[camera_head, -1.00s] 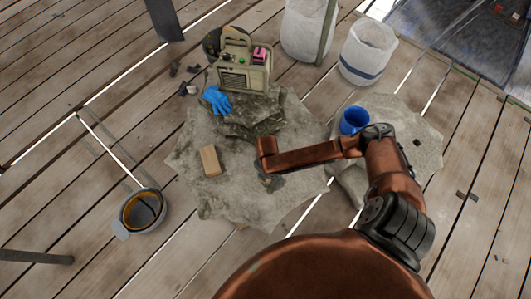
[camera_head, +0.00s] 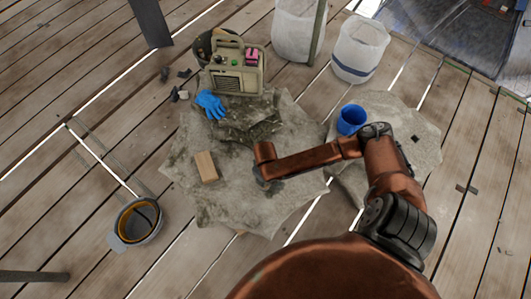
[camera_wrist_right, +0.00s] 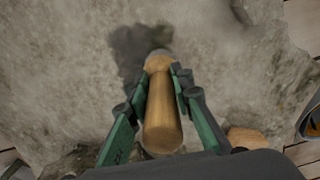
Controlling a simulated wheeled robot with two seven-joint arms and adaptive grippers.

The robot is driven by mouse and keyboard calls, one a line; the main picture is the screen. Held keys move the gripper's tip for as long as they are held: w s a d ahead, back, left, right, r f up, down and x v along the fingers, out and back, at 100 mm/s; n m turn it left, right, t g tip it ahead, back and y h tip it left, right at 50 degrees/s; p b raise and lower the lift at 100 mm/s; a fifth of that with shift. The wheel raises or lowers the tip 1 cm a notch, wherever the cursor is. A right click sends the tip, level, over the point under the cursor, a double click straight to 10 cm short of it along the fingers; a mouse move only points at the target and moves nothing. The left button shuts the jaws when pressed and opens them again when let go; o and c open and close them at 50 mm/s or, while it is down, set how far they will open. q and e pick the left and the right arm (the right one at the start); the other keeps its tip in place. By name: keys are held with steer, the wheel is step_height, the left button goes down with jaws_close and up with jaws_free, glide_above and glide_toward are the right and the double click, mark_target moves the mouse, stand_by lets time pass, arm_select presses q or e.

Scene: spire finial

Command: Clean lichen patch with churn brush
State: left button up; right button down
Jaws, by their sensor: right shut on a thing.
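My right gripper (camera_head: 266,181) is over the front half of the grey stone slab (camera_head: 235,205). In the right wrist view its green fingers (camera_wrist_right: 160,90) are shut on the round wooden handle of the churn brush (camera_wrist_right: 162,115). The brush's far end is hard to see, and in the head view my gripper hides the brush. A dark patch (camera_wrist_right: 138,48) lies on the stone beside the brush's far end; I cannot tell whether it is lichen or shadow. A dark greenish, mossy area (camera_head: 262,128) shows on the slab's raised back part. My left gripper is not in view.
A wooden block (camera_head: 206,167) and a blue glove (camera_head: 210,104) lie on the slab. A green machine (camera_head: 236,80) stands behind. A blue cup (camera_head: 351,119) stands on the right-hand stone. A grey bowl-like thing (camera_head: 128,238) sits at front left. White sacks (camera_head: 360,52) stand at the back.

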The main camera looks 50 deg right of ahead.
steer(key=shift+f, duration=0.75)
stand_by(0.6)
steer(key=shift+s+r+p, duration=0.1)
steer(key=shift+s+p, duration=0.2)
steer(key=shift+p, duration=0.05)
steer(key=shift+s+a+p, duration=0.15)
steer(key=shift+s+p, duration=0.4)
steer(key=shift+p, duration=0.05)
steer(key=shift+s+a+p, duration=0.15)
steer(key=shift+s+p, duration=0.4)
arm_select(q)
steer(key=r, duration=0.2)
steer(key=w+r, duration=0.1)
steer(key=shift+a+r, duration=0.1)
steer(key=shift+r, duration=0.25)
arm_select(e)
steer(key=shift+s, duration=0.2)
steer(key=shift+s+a+p, duration=0.15)
steer(key=shift+s+p, duration=0.55)
steer(key=shift+p, duration=0.05)
steer(key=shift+s+a+p, duration=0.1)
steer(key=shift+s+p, duration=0.6)
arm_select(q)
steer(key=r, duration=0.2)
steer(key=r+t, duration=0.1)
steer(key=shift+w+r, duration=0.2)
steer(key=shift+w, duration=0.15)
arm_select(e)
steer(key=shift+s+f, duration=0.25)
